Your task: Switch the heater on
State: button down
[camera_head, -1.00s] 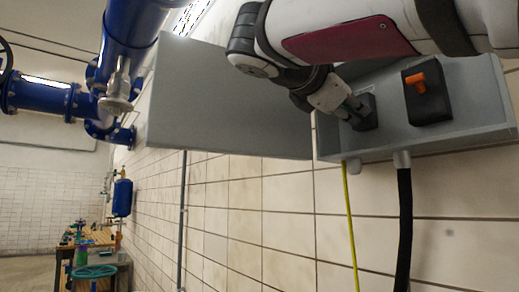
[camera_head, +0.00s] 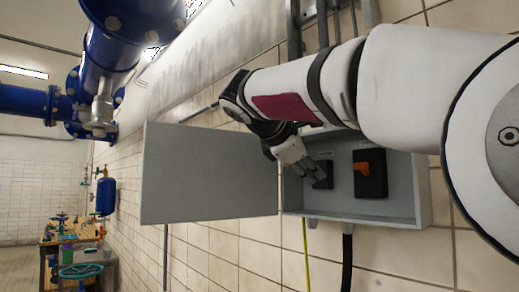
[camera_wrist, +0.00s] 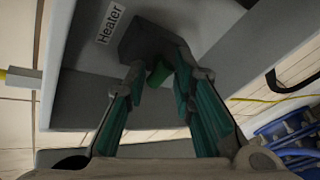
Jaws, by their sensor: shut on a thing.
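The heater switch is a dark block in the open grey box, beside a "Heater" label (camera_wrist: 110,23) in the wrist view. The block (camera_wrist: 148,38) has a small green handle (camera_wrist: 160,73) between my fingertips. In the head view the switch (camera_head: 326,174) is the left one of two, and its handle is hidden behind my fingers. My gripper (camera_head: 314,174) reaches it from the left, and it also shows in the wrist view (camera_wrist: 161,80). My gripper is shut on the green handle. The handle's exact on or off position is not clear.
A second switch with an orange handle (camera_head: 363,168) is just right of the heater switch. The box door (camera_head: 208,175) stands open to the left. A yellow cable (camera_head: 306,255) and a black cable (camera_head: 347,262) hang below. Blue pipes (camera_head: 105,65) are at the upper left.

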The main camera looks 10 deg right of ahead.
jog(key=shift+w+d+r+g+y+p, duration=0.2)
jog(key=shift+g+y+p, duration=0.4)
jog(key=shift+p, duration=1.25)
jog(key=shift+s, duration=0.1)
jog(key=c, duration=1.6)
grip_release()
jog(key=shift+r, duration=0.1)
jog(key=shift+o, duration=0.2)
jog(key=shift+a+b, duration=0.1)
jog(key=shift+b, duration=0.4)
jog(key=f+t+h+b, duration=0.1)
jog(key=b, duration=0.1)
jog(key=shift+b, duration=0.4)
jog(key=shift+a+b, duration=0.1)
jog(key=shift+b, duration=0.85)
jog(key=b, duration=0.2)
jog(key=t+h+b, duration=0.1)
jog(key=b, duration=0.1)
jog(key=shift+a+f+h, duration=0.1)
jog(key=shift+f+h, duration=0.2)
